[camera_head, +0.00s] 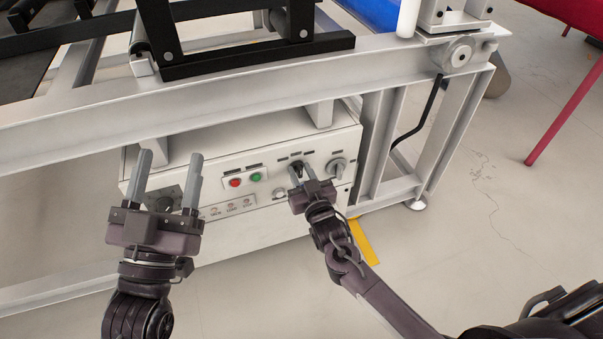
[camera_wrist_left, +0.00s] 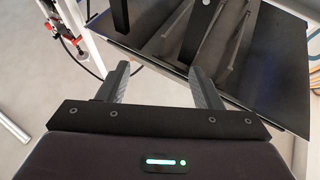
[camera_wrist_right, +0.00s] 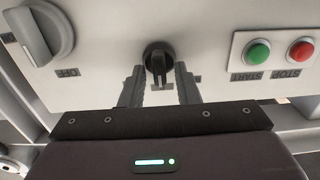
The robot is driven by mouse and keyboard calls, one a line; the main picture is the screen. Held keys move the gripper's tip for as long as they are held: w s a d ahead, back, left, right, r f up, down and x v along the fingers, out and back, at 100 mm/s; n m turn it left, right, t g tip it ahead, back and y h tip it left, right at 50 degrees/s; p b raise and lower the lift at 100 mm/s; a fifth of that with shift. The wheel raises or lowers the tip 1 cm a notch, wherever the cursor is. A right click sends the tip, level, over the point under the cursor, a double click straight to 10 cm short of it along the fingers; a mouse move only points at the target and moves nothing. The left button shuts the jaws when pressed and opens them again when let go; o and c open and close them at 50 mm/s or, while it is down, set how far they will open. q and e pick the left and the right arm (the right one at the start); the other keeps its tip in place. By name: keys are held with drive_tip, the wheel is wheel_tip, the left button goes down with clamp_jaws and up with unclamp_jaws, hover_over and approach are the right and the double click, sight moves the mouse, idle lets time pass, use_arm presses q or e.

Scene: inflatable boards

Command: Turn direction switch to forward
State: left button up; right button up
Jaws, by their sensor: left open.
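The direction switch appears to be the black rotary knob on the white control box, seen in the right wrist view (camera_wrist_right: 158,60). Its handle points roughly straight down in that view, and its label is not readable. In the head view the knob (camera_head: 295,167) is partly covered by my right gripper (camera_head: 302,171). The right fingers are partly apart, one on each side of the knob's handle, with narrow gaps showing in the right wrist view (camera_wrist_right: 159,82). My left gripper (camera_head: 168,172) is open and empty, in front of the left part of the box (camera_head: 300,222).
A green start button (camera_wrist_right: 257,53) and a red stop button (camera_wrist_right: 301,51) sit beside the knob. A larger grey knob (camera_wrist_right: 40,35) marked OFF is on its other side. A white frame beam (camera_head: 230,75) runs above the box. Open floor (camera_head: 500,240) lies to the right.

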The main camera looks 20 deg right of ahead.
drive_tip(key=m+p, duration=0.1)
drive_tip(key=m, duration=0.1)
drive_tip(key=shift+r+m, duration=0.1)
drive_tip(key=shift+m, duration=0.2)
use_arm(q)
wheel_tip(320, 180, down, 15)
drive_tip(key=d+g+y+p, duration=0.1)
drive_tip(key=g+y, duration=0.2)
drive_tip(key=g, duration=0.5)
use_arm(e)
drive_tip(key=shift+d+m, duration=0.1)
drive_tip(key=shift+m, duration=0.7)
use_arm(q)
drive_tip(key=s+a+f+g+y+p, duration=0.2)
drive_tip(key=s+f+g, duration=0.5)
drive_tip(key=s+f, duration=0.4)
drive_tip(key=shift+a+f+g+y, duration=0.15)
drive_tip(key=shift+f+g+y, duration=0.3)
drive_tip(key=shift+f, duration=0.8)
use_arm(e)
drive_tip(key=shift+d+f+m, duration=0.1)
drive_tip(key=shift+m, duration=1.15)
drive_tip(key=shift+d+f+m, duration=0.1)
drive_tip(key=shift+m, duration=1.15)
drive_tip(key=o, duration=0.6)
